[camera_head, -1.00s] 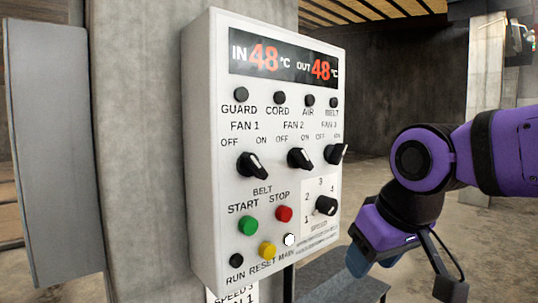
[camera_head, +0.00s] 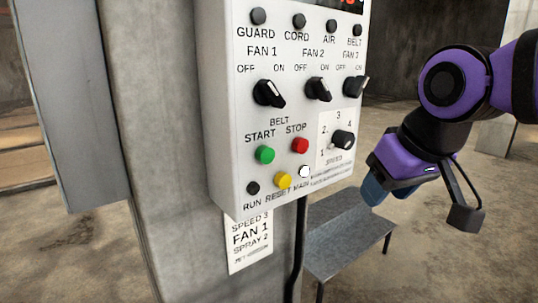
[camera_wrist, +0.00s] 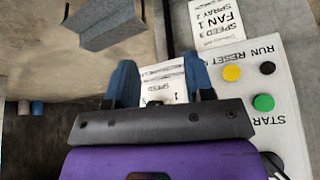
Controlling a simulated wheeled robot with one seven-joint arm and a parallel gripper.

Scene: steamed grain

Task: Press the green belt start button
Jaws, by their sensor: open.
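The green belt start button (camera_head: 265,155) is on the lower left of the white control panel (camera_head: 225,120), under the word START. The red stop button (camera_head: 299,146) is to its right and the yellow reset button (camera_head: 283,180) is below. My gripper (camera_head: 374,190) hangs right of the panel, apart from it, with its fingertips partly hidden. In the wrist view my gripper (camera_wrist: 166,82) has its two blue fingers spread with nothing held between them. The green button (camera_wrist: 264,102) shows there to the right of the fingers, next to the yellow button (camera_wrist: 231,73).
The panel is on a grey concrete pillar (camera_head: 165,200). Three black fan knobs, including one (camera_head: 269,93), and a speed knob (camera_head: 342,140) stick out from it. A paper notice (camera_head: 249,240) hangs below. A grey metal bench (camera_head: 345,235) stands low beside the pillar.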

